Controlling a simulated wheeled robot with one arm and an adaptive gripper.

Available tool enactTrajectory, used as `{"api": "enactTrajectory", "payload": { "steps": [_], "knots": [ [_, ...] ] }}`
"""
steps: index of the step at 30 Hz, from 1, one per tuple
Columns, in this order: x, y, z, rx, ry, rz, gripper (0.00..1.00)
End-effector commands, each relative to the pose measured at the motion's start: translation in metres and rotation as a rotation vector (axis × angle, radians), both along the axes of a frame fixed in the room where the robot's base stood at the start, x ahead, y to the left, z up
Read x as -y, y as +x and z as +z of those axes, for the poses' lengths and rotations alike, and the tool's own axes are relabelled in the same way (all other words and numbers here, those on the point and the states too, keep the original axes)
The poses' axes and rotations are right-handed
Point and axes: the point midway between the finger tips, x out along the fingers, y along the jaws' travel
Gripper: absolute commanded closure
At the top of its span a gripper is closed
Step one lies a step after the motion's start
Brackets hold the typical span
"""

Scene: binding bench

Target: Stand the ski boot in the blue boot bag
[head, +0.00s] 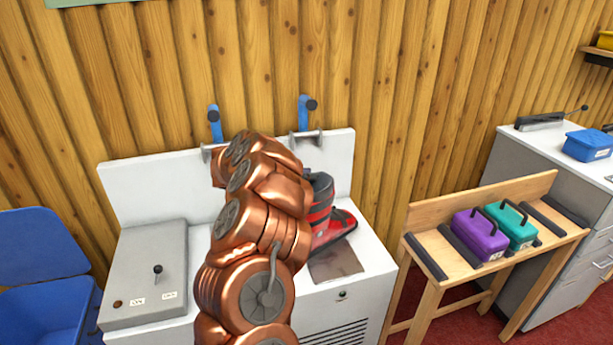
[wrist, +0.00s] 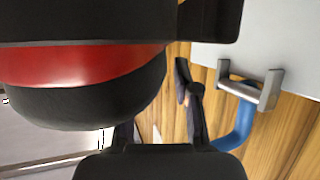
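The red, black and grey ski boot (head: 325,212) stands on the white bench in the head view, partly hidden by my copper arm. In the wrist view the boot (wrist: 85,66) fills the upper left, very close. My gripper (wrist: 160,110) shows its two dark fingers spread, with a gap between them. The right finger is apart from the boot; the left finger's end is hidden behind it. The arm hides the gripper in the head view. A large blue open container (head: 42,250) with a raised lid stands at far left; I cannot tell whether it is the boot bag.
The white bench (head: 370,275) has a grey lever box (head: 145,275) at left and two blue-handled brackets behind. Purple (head: 480,234) and teal (head: 513,227) handled cases sit on a wooden stand. A smaller blue labelled case (head: 588,145) lies on the right counter.

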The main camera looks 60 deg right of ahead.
Motion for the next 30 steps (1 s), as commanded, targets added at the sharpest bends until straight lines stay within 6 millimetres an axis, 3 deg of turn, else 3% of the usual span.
{"api": "enactTrajectory", "payload": {
  "steps": [14, 30],
  "knots": [
    [-0.003, 0.002, 0.002, 0.0, 0.001, 0.002, 0.58],
    [-0.077, 0.042, 0.036, 0.003, 0.001, 0.005, 0.58]
  ]
}}
